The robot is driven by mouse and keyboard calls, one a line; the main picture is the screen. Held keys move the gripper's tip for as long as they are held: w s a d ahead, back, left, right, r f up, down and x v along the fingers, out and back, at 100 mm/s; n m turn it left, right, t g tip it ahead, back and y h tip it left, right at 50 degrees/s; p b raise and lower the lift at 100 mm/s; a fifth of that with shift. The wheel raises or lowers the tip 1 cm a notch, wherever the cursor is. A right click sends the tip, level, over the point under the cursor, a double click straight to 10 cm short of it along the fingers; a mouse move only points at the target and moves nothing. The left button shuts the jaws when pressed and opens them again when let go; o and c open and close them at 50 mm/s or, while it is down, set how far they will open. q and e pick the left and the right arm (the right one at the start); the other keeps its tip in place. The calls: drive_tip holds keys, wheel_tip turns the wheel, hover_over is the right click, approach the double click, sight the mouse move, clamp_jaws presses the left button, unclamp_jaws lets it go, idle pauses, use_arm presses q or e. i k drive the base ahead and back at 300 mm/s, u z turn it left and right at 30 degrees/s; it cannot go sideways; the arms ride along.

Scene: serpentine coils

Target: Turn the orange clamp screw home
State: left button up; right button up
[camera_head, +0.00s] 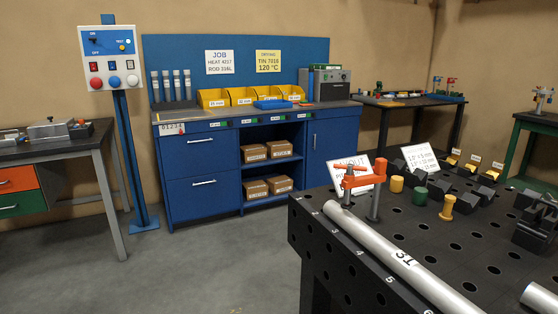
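The orange clamp (361,181) stands on the far left part of the black perforated table (465,240). Its orange arm reaches left from an upright grey post (376,196). A grey screw spindle (350,172) passes upright through the arm's left end. Below the arm the spindle is close to the far end of a grey pipe (385,245) marked "3T". I cannot tell whether the screw touches the pipe. Neither of my grippers shows in the head view.
Yellow, green and gold pegs (447,207) and black blocks (439,188) stand right of the clamp. A sign (350,172) is behind it. A second pipe (541,298) lies at lower right. A blue workbench (200,185) stands behind, with open grey floor (220,255) before it.

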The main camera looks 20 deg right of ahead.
sight(350, 167)
drive_tip(key=u, duration=0.35)
drive_tip(key=i, duration=0.85)
drive_tip(key=z, duration=0.1)
